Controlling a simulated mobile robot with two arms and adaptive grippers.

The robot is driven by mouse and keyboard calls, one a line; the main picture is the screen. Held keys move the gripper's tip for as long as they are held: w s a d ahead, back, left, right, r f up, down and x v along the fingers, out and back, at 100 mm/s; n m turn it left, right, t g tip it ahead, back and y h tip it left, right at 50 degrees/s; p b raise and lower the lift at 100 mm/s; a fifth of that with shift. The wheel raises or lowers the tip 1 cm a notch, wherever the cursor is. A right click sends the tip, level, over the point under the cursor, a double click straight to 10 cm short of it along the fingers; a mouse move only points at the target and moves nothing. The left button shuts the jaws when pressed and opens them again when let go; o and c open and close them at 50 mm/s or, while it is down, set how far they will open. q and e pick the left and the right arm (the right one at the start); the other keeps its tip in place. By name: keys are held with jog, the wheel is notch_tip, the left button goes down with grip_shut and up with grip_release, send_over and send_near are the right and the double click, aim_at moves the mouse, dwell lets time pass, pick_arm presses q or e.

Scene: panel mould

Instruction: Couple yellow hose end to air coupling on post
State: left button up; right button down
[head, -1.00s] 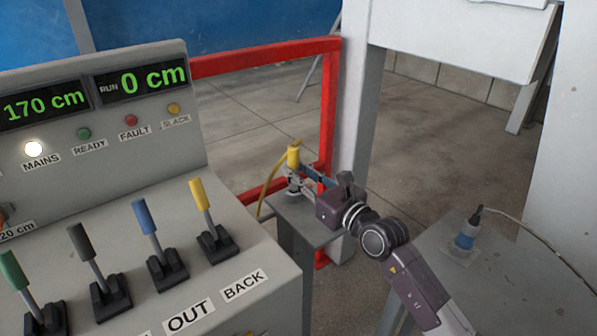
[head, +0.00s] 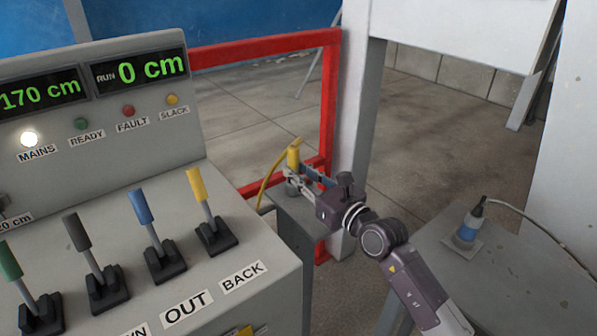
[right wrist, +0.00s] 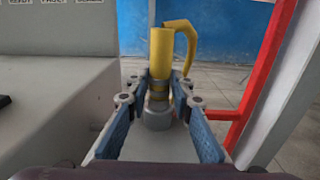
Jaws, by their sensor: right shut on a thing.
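The yellow hose end (head: 293,157) stands upright above the small grey post (head: 290,209) beside the console. In the right wrist view the yellow hose end (right wrist: 161,55) has a darker band at its lower part. The grey air coupling (right wrist: 157,117) is directly below it, in line with it. They look touching, but I cannot tell whether they are locked. My right gripper (head: 294,175) is shut on the hose end, its fingers (right wrist: 161,80) on either side. My left gripper is not in view.
The grey console (head: 130,225) with coloured levers stands close on the left. A red rail frame (head: 330,110) and a pale column (head: 357,110) are behind the post. A grey side table (head: 490,290) on the right holds a blue-banded connector (head: 466,234) with a cable.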

jog(key=shift+f, duration=0.2)
jog(key=c, duration=1.6)
grip_release()
